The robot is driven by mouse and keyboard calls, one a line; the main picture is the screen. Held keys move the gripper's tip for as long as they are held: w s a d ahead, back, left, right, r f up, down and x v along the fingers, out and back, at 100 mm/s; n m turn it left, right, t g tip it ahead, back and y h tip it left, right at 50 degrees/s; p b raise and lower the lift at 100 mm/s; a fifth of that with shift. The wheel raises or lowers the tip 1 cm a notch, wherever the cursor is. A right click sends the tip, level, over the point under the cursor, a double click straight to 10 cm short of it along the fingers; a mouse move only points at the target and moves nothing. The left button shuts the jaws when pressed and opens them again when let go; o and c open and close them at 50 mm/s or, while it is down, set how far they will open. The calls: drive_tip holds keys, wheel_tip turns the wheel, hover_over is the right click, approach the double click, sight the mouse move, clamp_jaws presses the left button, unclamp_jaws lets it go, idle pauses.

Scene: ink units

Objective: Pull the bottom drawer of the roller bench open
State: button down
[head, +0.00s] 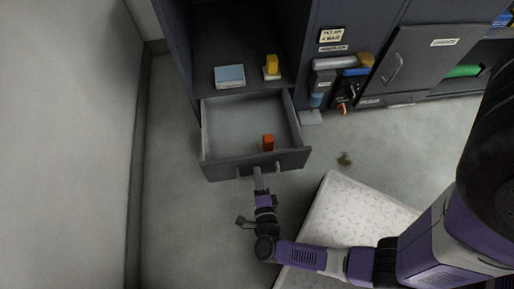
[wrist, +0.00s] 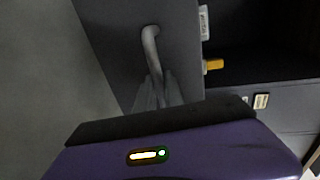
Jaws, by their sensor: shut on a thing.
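The roller bench (head: 240,45) is a dark grey unit with an open shelf above its bottom drawer. The bottom drawer (head: 255,163) stands well out from the bench, its pale inside showing. A small orange block (head: 268,142) stands in it near the front. My gripper (head: 258,178) is at the middle of the drawer front. In the wrist view the grey bar handle (wrist: 151,42) runs down between my gripper's fingers (wrist: 158,92), which are shut on it. My wrist housing hides what lies below the fingers.
A blue box (head: 229,76) and a yellow item (head: 271,66) rest on the shelf. Grey cabinets (head: 425,55) stand to the right. A white patterned slab (head: 345,215) lies near my arm. A wall (head: 75,140) is at left; floor before the drawer (head: 190,225) is clear.

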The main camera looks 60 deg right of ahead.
drive_tip(key=c, duration=1.5)
unclamp_jaws()
drive_tip(key=shift+o, duration=0.2)
drive_tip(key=p+v, duration=0.1)
drive_tip(key=v, duration=0.6)
drive_tip(key=shift+s+a+p, duration=0.25)
drive_tip(key=shift+a+p, duration=0.05)
